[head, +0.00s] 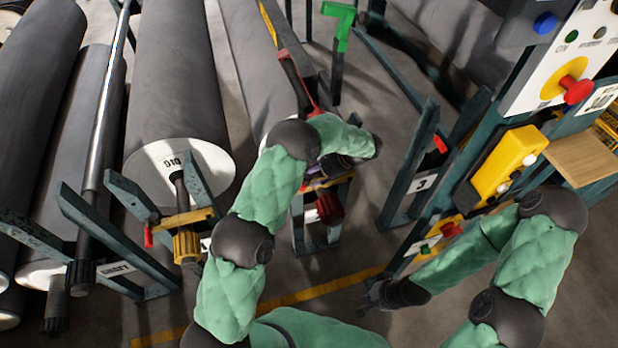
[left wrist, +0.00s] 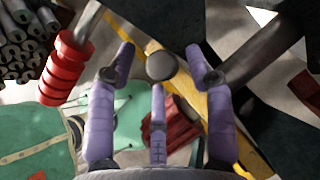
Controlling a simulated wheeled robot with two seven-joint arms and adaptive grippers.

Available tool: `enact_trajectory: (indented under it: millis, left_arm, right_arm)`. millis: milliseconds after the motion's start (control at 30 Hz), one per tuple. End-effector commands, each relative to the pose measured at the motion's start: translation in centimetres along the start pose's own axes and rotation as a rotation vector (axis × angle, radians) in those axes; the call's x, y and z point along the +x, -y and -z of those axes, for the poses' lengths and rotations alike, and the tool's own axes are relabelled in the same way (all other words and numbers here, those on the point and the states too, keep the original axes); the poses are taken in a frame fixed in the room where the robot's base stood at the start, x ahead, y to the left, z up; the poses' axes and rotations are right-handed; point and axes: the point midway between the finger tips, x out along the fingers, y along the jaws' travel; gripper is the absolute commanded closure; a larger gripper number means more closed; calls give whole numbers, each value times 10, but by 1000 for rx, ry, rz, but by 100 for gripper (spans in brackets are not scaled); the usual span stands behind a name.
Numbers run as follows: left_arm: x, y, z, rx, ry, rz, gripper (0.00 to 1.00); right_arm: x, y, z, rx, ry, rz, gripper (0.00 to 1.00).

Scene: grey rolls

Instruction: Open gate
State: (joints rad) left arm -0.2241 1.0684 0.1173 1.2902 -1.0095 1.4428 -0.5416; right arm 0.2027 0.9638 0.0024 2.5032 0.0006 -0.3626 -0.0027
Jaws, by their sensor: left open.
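A roll stand (head: 298,225) stands at centre in the head view, partly hidden by my left arm. A yellow bar lies across its top; it also shows in the left wrist view (left wrist: 202,84). I cannot tell for certain which part is the gate. My left gripper (head: 326,180) is at this bar. In the left wrist view my left gripper (left wrist: 160,72) has its purple fingers spread and empty, with a dark round knob (left wrist: 161,66) between or beyond the tips. A red ribbed handle (left wrist: 62,68) is left of the fingers. My right gripper (head: 375,297) hangs low; its fingers are unclear.
A control panel with a red button (head: 577,91) and a yellow box (head: 508,163) stand at right. Large grey rolls (head: 175,80) fill the left. A neighbouring stand has a yellow bar (head: 185,219). A green-topped post (head: 340,25) stands behind. Floor is open at lower centre.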

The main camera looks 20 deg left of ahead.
Motion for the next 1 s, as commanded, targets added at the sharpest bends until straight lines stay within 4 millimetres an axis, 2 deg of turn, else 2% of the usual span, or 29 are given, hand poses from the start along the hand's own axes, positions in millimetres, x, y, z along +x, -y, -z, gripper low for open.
enact_trajectory:
  millis: [133,400,433,467,600,833,1000]
  left_arm:
    - [8,0,0,-2,0,-1,47]
    - [9,0,-1,-2,0,0,47]
    - [9,0,-1,-2,0,0,50]
    - [9,0,-1,-2,0,0,58]
    - [9,0,-1,-2,0,0,98]
    - [7,2,-3,-1,10,-1,100]
    - [-7,6,-8,19,87,-19,100]
  right_arm:
    - [2,-1,0,0,0,0,100]
    - [2,-1,0,0,0,0,100]
    - [2,-1,0,0,0,0,100]
    - [2,-1,0,0,0,0,100]
    - [2,-1,0,0,0,0,100]
    - [1,0,0,0,0,0,100]
    - [-5,2,0,0,0,0,100]
